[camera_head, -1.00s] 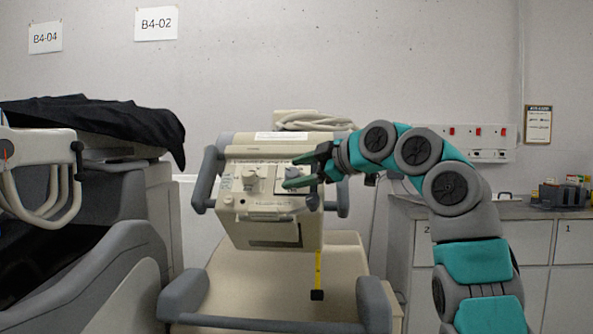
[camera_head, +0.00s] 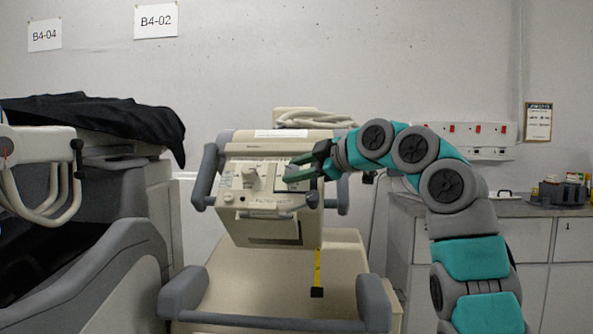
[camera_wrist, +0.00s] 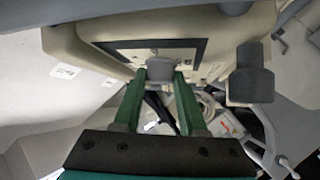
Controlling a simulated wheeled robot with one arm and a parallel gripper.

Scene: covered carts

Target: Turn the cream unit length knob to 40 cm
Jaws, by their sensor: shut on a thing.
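The cream unit (camera_head: 268,232) stands in the middle of the head view, with its sloped control panel facing me. My gripper (camera_head: 289,174) reaches in from the right to the right part of that panel. In the wrist view, my gripper (camera_wrist: 161,76) has its two green fingers on either side of a grey knob (camera_wrist: 160,68) and is shut on it. In the head view the fingers largely hide this knob. A lighter knob (camera_head: 250,175) sits to its left on the panel. The scale marks and the knob's setting are too small to read.
A grey block-shaped part (camera_wrist: 250,82) stands out close to the right of my fingers in the wrist view. Grey side handles (camera_head: 205,178) flank the unit. A yellow strap (camera_head: 318,268) hangs below it. A black-draped cart (camera_head: 95,115) stands at the left.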

